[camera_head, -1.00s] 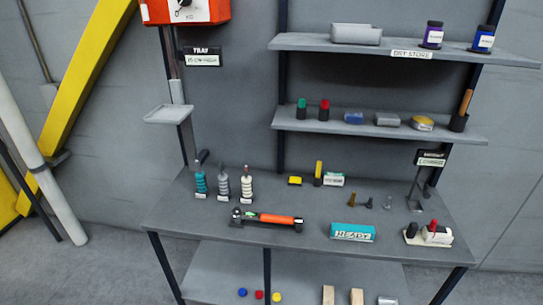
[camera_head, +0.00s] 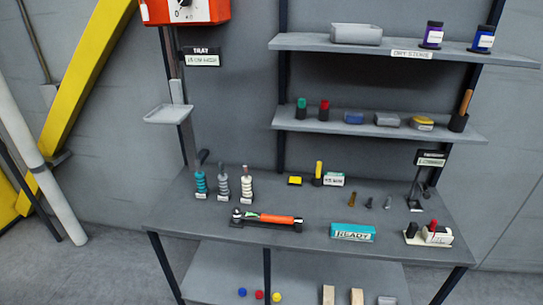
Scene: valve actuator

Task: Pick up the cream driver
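The cream driver (camera_head: 247,187) stands upright with a ribbed body near the left of the workbench top. It is the rightmost of three similar upright items, beside a grey one (camera_head: 223,185) and a teal one (camera_head: 201,185). A small white label is at its foot. Nothing touches it that I can see. Neither of my grippers is in the head view.
The workbench (camera_head: 320,215) holds an orange-handled tool (camera_head: 275,219) in front of the drivers and a teal box (camera_head: 353,232) to the right. A small tray (camera_head: 168,114) juts out at upper left. Shelves (camera_head: 380,127) rise behind. The bench centre has free room.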

